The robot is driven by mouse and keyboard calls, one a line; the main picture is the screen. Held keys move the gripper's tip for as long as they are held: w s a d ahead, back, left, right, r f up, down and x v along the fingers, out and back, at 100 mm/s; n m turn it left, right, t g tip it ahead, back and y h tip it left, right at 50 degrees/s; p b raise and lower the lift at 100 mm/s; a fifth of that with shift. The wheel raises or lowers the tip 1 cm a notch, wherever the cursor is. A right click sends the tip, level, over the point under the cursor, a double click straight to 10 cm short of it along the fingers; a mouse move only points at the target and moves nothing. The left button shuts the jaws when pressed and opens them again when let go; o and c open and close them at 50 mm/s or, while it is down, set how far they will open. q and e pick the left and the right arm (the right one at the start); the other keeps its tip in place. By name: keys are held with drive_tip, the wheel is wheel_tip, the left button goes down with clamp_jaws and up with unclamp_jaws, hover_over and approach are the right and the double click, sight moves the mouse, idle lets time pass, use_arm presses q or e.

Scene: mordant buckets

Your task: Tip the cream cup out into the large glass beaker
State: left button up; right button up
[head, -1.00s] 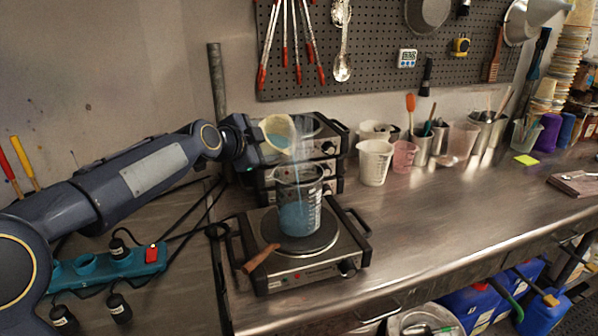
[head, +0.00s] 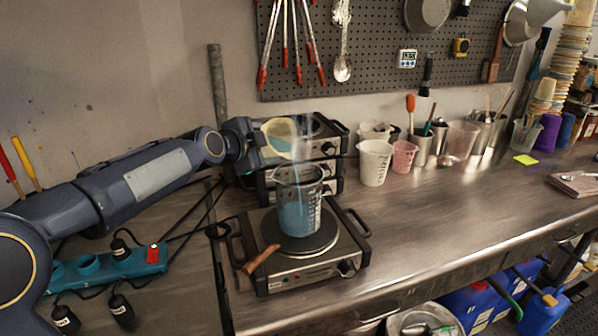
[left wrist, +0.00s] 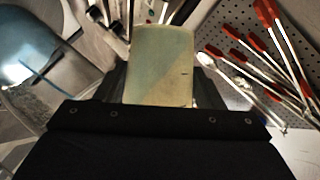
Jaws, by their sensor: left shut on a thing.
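The cream cup (head: 279,138) is tilted on its side above and slightly left of the large glass beaker, its mouth facing right, with blue liquid inside. My left gripper (head: 262,142) is shut on it; the cup's side also fills the middle of the left wrist view (left wrist: 160,65). A pale stream or steam shows between the cup and the beaker. The large glass beaker (head: 299,200) stands upright on the hot plate and holds blue liquid. My right gripper is not in view.
The hot plate (head: 320,262) sits at the counter's front left, a wooden-handled tool (head: 261,260) on its front edge. Stacked hot plates (head: 325,150) stand behind. A white cup (head: 374,163) and pink cup (head: 403,156) are to the right. The counter's middle right is clear.

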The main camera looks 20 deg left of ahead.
sight(273, 155)
use_arm(q)
drive_tip(key=shift+r+m+p, duration=0.45)
drive_tip(key=shift+m+p, duration=0.05)
drive_tip(key=shift+p, duration=0.65)
idle(0.4)
drive_tip(key=shift+s+d+f+m+t+y+p, duration=0.15)
drive_tip(key=shift+f+m+t+y+p, duration=0.3)
drive_tip(key=shift+p, duration=0.55)
idle(0.7)
drive_tip(key=shift+d+r, duration=0.1)
drive_tip(key=shift+r, duration=0.1)
drive_tip(key=shift+s+d+r+m+t+p, duration=0.2)
drive_tip(key=shift+d+r+m+p, duration=0.35)
drive_tip(key=shift+p, duration=1.1)
drive_tip(key=shift+r, duration=0.15)
drive_tip(key=shift+d+r+p, duration=0.1)
drive_tip(key=shift+r+p, duration=0.15)
drive_tip(key=shift+p, duration=0.4)
drive_tip(key=shift+s+d+r+t+p, duration=0.15)
drive_tip(key=shift+t+p, duration=0.1)
drive_tip(key=shift+p, duration=0.05)
drive_tip(key=shift+m, duration=0.3)
drive_tip(key=shift+d+f+m+y, duration=0.2)
drive_tip(key=shift+f+m+y, duration=0.1)
drive_tip(key=shift+m, duration=0.1)
